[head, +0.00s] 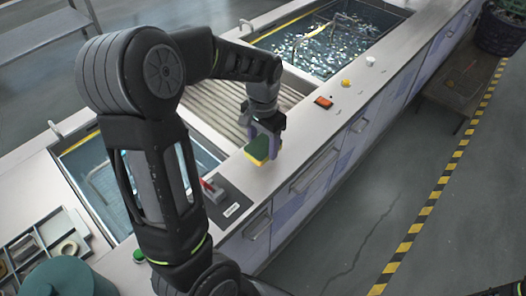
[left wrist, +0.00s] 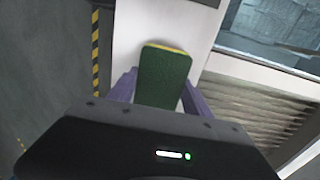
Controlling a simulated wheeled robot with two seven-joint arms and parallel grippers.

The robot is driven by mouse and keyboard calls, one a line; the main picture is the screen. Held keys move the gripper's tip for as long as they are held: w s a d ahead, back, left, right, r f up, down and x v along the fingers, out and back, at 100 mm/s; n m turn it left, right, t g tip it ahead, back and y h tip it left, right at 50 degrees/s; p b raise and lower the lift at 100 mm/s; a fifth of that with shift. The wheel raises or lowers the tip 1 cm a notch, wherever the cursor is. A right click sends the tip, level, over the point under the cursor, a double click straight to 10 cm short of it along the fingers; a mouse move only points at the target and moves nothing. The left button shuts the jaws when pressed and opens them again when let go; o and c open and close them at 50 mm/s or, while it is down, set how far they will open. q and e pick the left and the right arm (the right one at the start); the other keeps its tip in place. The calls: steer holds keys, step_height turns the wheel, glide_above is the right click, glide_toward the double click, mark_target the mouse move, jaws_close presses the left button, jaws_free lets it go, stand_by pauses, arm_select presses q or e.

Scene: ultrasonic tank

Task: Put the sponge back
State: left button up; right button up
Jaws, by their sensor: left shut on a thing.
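The sponge (head: 257,151), green with a yellow layer, is held at the front strip of the counter in the head view. My left gripper (head: 264,141) is shut on it. In the left wrist view the green face of the sponge (left wrist: 163,80) shows between the two purple fingers, with a thin yellow edge at its far end. The pale counter (left wrist: 160,25) is beyond it there. I cannot tell whether the sponge touches the counter. My right gripper does not show.
A dark labelled plate (head: 232,209) with a red switch lies nearer on the counter strip. An orange-red item (head: 323,102) and a yellow knob (head: 346,83) sit farther along. A ribbed drainboard (head: 221,96) lies between two water-filled basins. A compartment tray (head: 76,218) is at lower left.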

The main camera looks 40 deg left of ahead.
mark_target(263, 152)
arm_select(q)
step_height(263, 152, down, 3)
steer(key=shift+f, duration=0.3)
steer(key=shift+f, duration=0.2)
steer(key=o, duration=1.3)
steer(key=shift+r, duration=0.1)
steer(key=shift+r+p, duration=0.2)
steer(key=shift+p, duration=0.15)
steer(key=shift+r, duration=0.2)
step_height(263, 152, up, 11)
steer(key=shift+r+b, duration=0.2)
steer(key=shift+b, duration=0.65)
